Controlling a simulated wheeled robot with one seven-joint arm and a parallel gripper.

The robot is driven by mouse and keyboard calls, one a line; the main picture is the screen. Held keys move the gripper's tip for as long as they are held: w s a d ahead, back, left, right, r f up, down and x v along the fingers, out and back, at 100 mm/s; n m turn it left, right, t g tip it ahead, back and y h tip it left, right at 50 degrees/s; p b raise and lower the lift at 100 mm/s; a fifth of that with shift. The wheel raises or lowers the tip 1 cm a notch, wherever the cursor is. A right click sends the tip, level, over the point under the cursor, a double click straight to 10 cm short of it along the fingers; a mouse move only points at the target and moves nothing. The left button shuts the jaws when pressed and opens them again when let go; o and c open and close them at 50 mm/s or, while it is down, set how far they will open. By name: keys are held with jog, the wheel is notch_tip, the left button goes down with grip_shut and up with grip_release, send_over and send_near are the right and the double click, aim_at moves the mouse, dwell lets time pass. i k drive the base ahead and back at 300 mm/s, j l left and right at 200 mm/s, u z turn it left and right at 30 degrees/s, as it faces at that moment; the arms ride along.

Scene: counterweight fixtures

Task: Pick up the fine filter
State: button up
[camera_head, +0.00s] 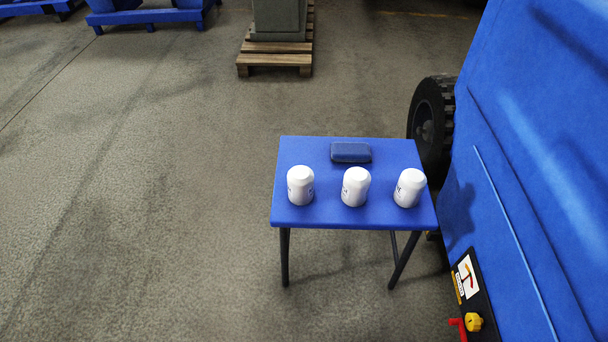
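Three white canister-shaped filters stand upright in a row on a small blue table (320,218): a left one (300,186), a middle one (355,187) and a right one (409,188). Each has small dark lettering on its side. The lettering is too small to read, so I cannot tell which one is the fine filter. The three stand apart from each other. My gripper is not in view.
A dark blue box-like item (351,152) lies behind the filters. A large blue machine (530,150) with a black wheel (432,122) stands close on the right. A wooden pallet (275,66) is at the back. Floor to the left is clear.

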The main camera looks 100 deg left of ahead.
aim_at(410, 186)
jog(key=u, duration=2.7)
jog(key=i+u, duration=0.5)
